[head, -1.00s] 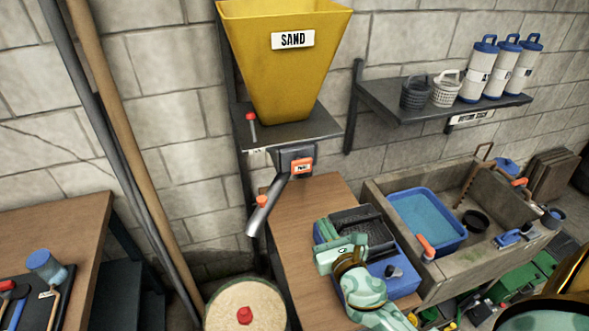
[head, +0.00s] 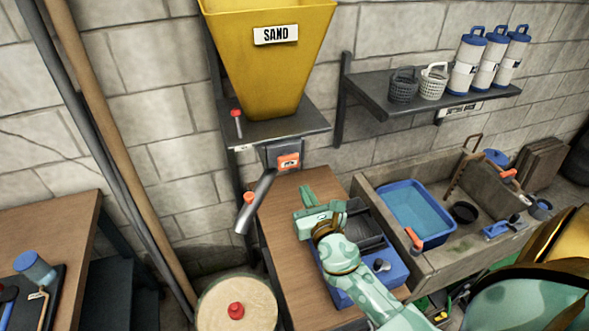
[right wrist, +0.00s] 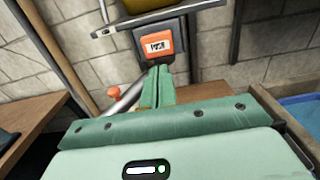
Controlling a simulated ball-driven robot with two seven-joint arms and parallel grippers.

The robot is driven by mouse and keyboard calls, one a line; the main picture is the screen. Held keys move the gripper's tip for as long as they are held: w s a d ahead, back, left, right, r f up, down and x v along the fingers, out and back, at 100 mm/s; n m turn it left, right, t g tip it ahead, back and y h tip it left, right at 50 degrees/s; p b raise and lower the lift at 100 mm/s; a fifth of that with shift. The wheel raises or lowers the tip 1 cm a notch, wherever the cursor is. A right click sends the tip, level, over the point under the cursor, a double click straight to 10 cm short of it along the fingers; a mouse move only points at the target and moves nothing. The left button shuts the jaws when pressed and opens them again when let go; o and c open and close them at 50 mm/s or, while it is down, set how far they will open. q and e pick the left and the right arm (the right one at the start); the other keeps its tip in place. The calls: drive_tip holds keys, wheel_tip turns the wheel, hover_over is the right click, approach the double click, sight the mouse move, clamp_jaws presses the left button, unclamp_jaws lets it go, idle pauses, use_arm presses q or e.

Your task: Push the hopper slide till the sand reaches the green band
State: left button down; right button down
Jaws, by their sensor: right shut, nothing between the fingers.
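The yellow hopper (head: 268,75) marked SAND hangs on the wall above a dark shelf plate. Under it is a grey housing with an orange labelled slide plate (head: 289,161), also seen in the right wrist view (right wrist: 158,43). A grey chute (head: 256,203) with an orange knob slopes down to the left. My right gripper (head: 306,192) is shut and empty, below and just right of the slide; in the right wrist view its fingers (right wrist: 158,80) point at the housing, with contact not clear. No green band or sand level can be made out. My left gripper is out of view.
A blue box with a black tray (head: 366,225) lies on the wooden bench (head: 283,235) under my right arm. A stone sink with a blue basin (head: 418,217) is to the right. A round pale-topped drum (head: 262,300) stands below the chute. Poles lean at left.

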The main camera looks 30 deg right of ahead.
sight(291, 163)
drive_tip(key=x, duration=0.9)
drive_tip(key=shift+w, duration=0.15)
drive_tip(key=b+x, duration=0.1)
drive_tip(key=x, duration=0.4)
drive_tip(key=shift+d+b, duration=0.1)
drive_tip(key=shift+b, duration=0.25)
drive_tip(key=shift+r, duration=0.2)
